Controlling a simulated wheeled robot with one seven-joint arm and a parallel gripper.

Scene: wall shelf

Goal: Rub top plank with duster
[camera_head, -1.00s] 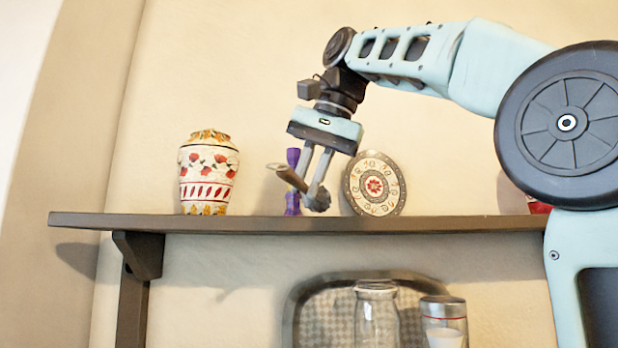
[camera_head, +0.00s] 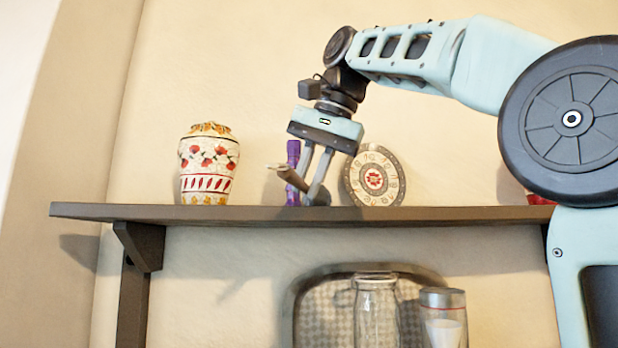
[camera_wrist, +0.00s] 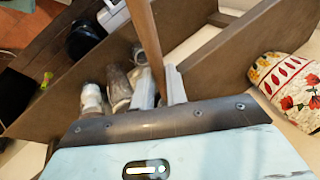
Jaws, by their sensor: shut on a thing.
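The top plank (camera_head: 420,214) is a long dark brown board across the head view. My gripper (camera_head: 305,188) is above its middle, pointing down, shut on the duster. I cannot tell whether the head touches the plank. In the wrist view the handle (camera_wrist: 146,38) runs up from between the gripper's fingers (camera_wrist: 160,86). The duster's head is not clearly visible there.
A floral vase (camera_head: 208,165) stands left on the plank. A red item (camera_head: 540,199) is partly hidden. Jars (camera_head: 376,305) stand below.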

